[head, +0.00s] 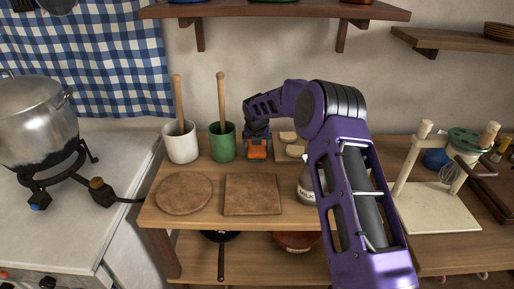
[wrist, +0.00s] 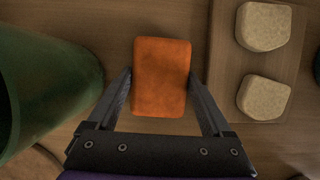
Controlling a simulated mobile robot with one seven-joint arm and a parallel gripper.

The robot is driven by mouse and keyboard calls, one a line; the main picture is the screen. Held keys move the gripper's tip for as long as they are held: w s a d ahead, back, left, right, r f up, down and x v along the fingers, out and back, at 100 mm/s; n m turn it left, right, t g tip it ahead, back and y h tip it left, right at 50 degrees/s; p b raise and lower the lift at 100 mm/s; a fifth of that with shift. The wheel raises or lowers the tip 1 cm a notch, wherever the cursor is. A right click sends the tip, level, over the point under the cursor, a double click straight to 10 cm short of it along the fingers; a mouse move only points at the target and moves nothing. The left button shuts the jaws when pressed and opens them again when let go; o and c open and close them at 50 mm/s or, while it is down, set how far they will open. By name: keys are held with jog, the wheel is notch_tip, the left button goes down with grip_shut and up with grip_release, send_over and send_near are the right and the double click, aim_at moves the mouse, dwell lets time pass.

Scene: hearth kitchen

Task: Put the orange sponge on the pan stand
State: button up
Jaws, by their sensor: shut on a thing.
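The orange sponge (head: 257,150) is at the back of the wooden table, right of the green pot. In the wrist view the sponge (wrist: 162,77) lies between the two fingers. My gripper (head: 257,143) is shut on it; the gripper also shows in the wrist view (wrist: 160,88). I cannot tell whether the sponge touches the table. No thing is plainly marked as the pan stand; a round brown mat (head: 184,192) and a square brown mat (head: 252,195) lie bare at the table's front.
A green pot (head: 222,146) stands close left of my gripper, with a white pot (head: 181,146) beyond it. A board with pale pieces (wrist: 233,110) is close on the right. A shelf (head: 275,12) hangs above.

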jog(key=o, duration=1)
jog(key=v, duration=1.2)
jog(key=shift+r, duration=0.15)
